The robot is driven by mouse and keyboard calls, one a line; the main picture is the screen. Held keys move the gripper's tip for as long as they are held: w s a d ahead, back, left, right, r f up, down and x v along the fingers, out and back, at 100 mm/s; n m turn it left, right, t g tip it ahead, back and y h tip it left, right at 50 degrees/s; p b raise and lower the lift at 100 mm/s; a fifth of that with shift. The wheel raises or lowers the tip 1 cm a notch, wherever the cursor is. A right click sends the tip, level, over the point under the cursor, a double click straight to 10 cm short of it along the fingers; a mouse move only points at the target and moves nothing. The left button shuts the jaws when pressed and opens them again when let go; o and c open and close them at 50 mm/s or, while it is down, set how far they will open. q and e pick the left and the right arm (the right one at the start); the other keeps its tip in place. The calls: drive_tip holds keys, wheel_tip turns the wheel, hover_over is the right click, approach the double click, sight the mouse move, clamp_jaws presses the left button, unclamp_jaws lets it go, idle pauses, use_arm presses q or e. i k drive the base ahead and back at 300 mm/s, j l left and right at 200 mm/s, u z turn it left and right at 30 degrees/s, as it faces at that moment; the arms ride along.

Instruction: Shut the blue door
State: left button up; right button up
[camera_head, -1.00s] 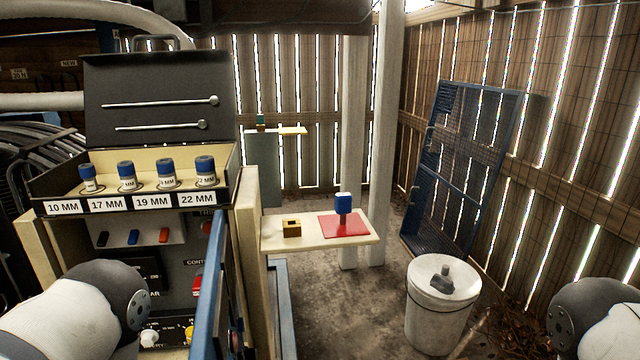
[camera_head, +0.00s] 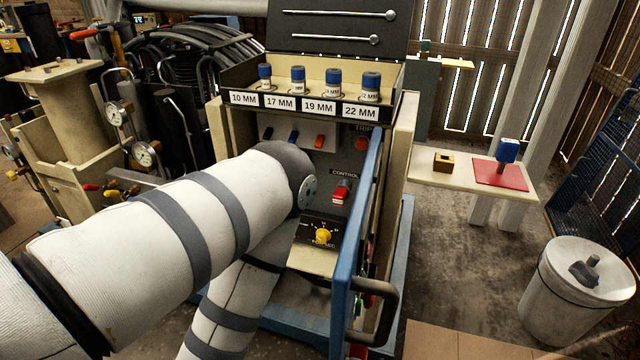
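The blue door (camera_head: 346,290) of the control cabinet stands open and shows almost edge-on, sticking out toward me from the cabinet's right side. A black handle (camera_head: 388,300) is on its right-hand face. The cabinet's front panel (camera_head: 335,190) is exposed, with a yellow knob and a red switch. My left arm comes in from the left, bends in front of the panel and covers part of it. Its lower part runs down to the bottom edge, left of the door, and its gripper is not in view. My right gripper is not in view.
An open socket case (camera_head: 316,106) with several blue-capped sockets sits on top of the cabinet. A side shelf (camera_head: 455,180) to the right holds a red mat. A white bucket (camera_head: 570,300) stands at the right. Gauges and hoses are at the left.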

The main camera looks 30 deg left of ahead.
sight(346, 285)
drive_tip(key=l+u, duration=0.2)
drive_tip(key=u, duration=0.3)
drive_tip(key=k+l+u, duration=0.1)
drive_tip(key=u, duration=0.35)
